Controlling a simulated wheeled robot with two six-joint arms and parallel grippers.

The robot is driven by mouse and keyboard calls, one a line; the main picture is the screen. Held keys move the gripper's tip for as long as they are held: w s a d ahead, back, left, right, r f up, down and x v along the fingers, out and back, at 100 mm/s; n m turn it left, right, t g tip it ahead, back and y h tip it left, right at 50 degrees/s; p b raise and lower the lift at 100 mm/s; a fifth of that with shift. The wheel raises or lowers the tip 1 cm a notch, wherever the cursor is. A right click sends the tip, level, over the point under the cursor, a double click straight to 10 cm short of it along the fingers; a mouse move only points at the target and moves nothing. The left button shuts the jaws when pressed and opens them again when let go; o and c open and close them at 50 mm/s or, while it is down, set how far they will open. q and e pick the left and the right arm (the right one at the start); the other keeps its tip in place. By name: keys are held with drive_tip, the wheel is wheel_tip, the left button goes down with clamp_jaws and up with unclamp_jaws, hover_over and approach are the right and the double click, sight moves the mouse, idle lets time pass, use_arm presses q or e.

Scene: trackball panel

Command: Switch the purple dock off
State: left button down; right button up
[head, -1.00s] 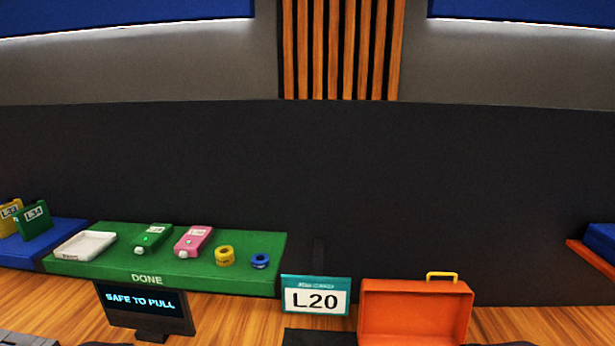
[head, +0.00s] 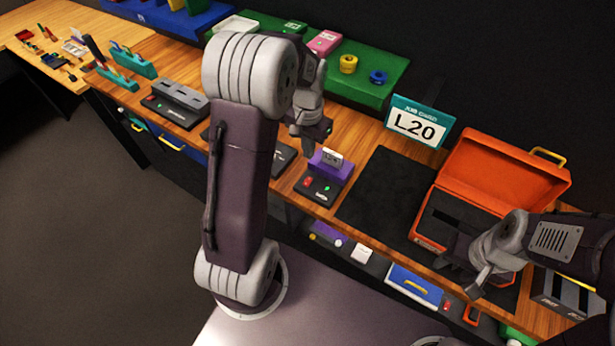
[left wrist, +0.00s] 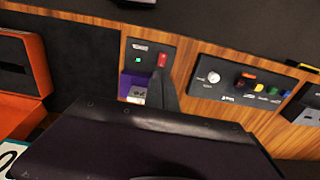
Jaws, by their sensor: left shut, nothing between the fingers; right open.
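The purple dock (head: 332,164) stands on the wooden bench with a small white label on it. Its dark front plate holds a red switch (head: 308,182) and a lit green light (head: 327,188). The left wrist view also shows the purple dock (left wrist: 125,86), the green light (left wrist: 138,60) and the red switch (left wrist: 162,60). My left gripper (head: 311,148) is shut and empty, just behind and above the dock in the head view. In the left wrist view its dark finger (left wrist: 165,98) points close to the red switch; contact cannot be told. My right gripper (head: 464,282) is open by the orange case.
The open orange case (head: 500,180) and a dark mat (head: 385,190) lie right of the dock. The L20 card (head: 418,124) stands behind. Left is a grey dock (head: 178,100). A green shelf (head: 380,97) runs along the back. A knob panel (left wrist: 240,88) shows in the left wrist view.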

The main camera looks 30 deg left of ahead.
sight(306, 183)
use_arm(q)
drive_tip(key=f, duration=0.4)
drive_tip(key=f+p, duration=0.1)
drive_tip(key=f, duration=0.4)
drive_tip(key=a+f+p, duration=0.1)
drive_tip(key=f, duration=0.4)
drive_tip(key=shift+w, duration=0.15)
drive_tip(key=shift+w+f, duration=0.1)
drive_tip(key=shift+f, duration=0.2)
use_arm(e)
drive_tip(key=r, duration=0.2)
drive_tip(key=shift+w+a+r, duration=0.3)
drive_tip(key=shift+w+r, duration=0.1)
drive_tip(key=shift+f, duration=0.1)
use_arm(q)
drive_tip(key=shift+f, duration=0.5)
drive_tip(key=shift+s+d+b, duration=0.2)
drive_tip(key=shift+s+b, duration=0.2)
drive_tip(key=shift+s, duration=0.55)
drive_tip(key=shift+w, duration=0.1)
drive_tip(key=shift+w+a+r, duration=0.1)
drive_tip(key=shift+w+r, duration=0.15)
drive_tip(key=shift+w, duration=0.4)
use_arm(e)
drive_tip(key=shift+s+f, duration=0.2)
drive_tip(key=shift+s, duration=0.3)
drive_tip(key=shift+s+f, duration=0.15)
drive_tip(key=shift+s, duration=0.3)
